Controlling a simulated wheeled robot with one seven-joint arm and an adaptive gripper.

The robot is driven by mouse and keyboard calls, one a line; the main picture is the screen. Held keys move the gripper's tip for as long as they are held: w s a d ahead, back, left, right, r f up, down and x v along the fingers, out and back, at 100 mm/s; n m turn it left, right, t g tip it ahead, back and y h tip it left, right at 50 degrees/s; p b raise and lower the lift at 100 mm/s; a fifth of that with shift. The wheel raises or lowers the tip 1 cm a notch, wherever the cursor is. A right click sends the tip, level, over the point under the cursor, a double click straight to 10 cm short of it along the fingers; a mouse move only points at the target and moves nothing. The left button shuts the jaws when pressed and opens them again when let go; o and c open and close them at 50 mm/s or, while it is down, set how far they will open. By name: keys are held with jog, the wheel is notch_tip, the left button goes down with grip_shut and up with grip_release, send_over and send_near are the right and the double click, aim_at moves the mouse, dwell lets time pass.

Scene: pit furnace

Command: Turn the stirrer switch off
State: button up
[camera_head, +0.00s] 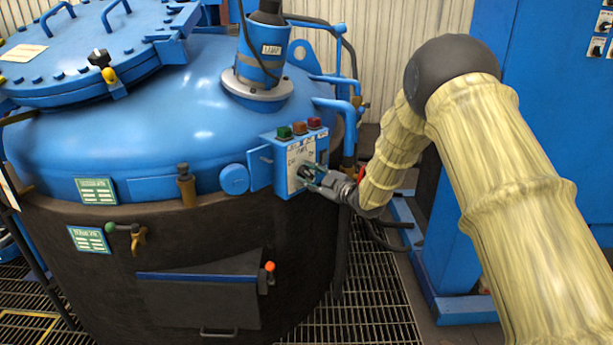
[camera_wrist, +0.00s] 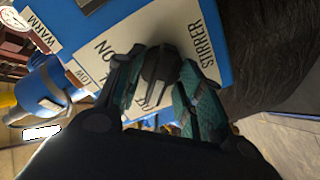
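The stirrer switch is a dark knob (camera_wrist: 160,66) on a pale panel labelled STIRRER and ON in the wrist view. The panel is on the front of a blue control box (camera_head: 264,168) fixed to the furnace side in the head view. My gripper (camera_head: 308,177) is at this panel, its fingers pointing at it. In the wrist view my gripper (camera_wrist: 163,57) has one finger on each side of the knob. The fingers are partly open, with a narrow gap seeming to show on the left. Contact on the right is unclear. The lower panel is partly hidden by the fingers.
Green, orange and red buttons (camera_head: 300,129) sit on top of the box. The blue furnace lid (camera_head: 90,60) and its dark body (camera_head: 90,270) fill the left. A blue cabinet (camera_head: 540,90) stands at the right. Pipes and hoses run close behind the box.

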jog(key=v, duration=1.2)
dwell(0.3)
